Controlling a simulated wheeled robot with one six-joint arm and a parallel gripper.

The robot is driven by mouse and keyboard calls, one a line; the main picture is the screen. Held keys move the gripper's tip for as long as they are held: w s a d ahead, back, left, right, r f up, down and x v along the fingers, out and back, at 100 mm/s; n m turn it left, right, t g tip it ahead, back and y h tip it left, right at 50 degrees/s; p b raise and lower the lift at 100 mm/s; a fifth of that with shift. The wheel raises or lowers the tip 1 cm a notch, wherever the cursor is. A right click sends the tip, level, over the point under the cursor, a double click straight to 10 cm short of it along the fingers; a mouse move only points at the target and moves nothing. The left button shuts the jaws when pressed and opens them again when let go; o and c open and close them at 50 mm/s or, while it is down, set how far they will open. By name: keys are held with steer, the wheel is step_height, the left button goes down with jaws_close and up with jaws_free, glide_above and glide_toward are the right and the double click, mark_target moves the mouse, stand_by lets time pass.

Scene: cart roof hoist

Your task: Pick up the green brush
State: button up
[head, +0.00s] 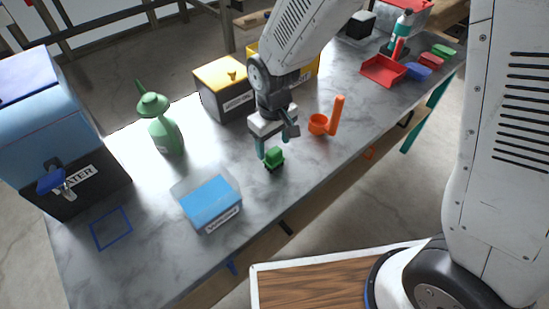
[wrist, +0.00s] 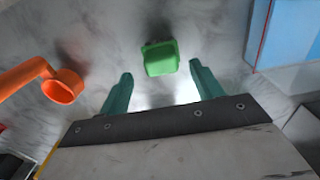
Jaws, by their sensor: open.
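The green brush (head: 274,158), a small green block-like piece, stands on the grey marbled counter just below my gripper (head: 276,142). In the wrist view the brush (wrist: 160,58) shows near the top middle, just beyond the gap between the two teal fingertips (wrist: 160,74). My gripper is open and empty, pointing down at the counter. I cannot tell whether a finger touches the brush; it looks apart from both. Its lower part is partly hidden in the wrist view.
An orange cup with an upright handle (head: 318,124) stands right of the brush. A clear bin with blue contents (head: 209,203) stands to the left. Red dustpan (head: 383,70) farther right. Counter's front edge is near.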

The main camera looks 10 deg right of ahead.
mark_target(274, 150)
steer(key=f, duration=0.4)
steer(key=shift+s+f, duration=0.15)
steer(key=shift+s, duration=0.15)
steer(key=c, duration=1)
steer(key=shift+o, duration=0.2)
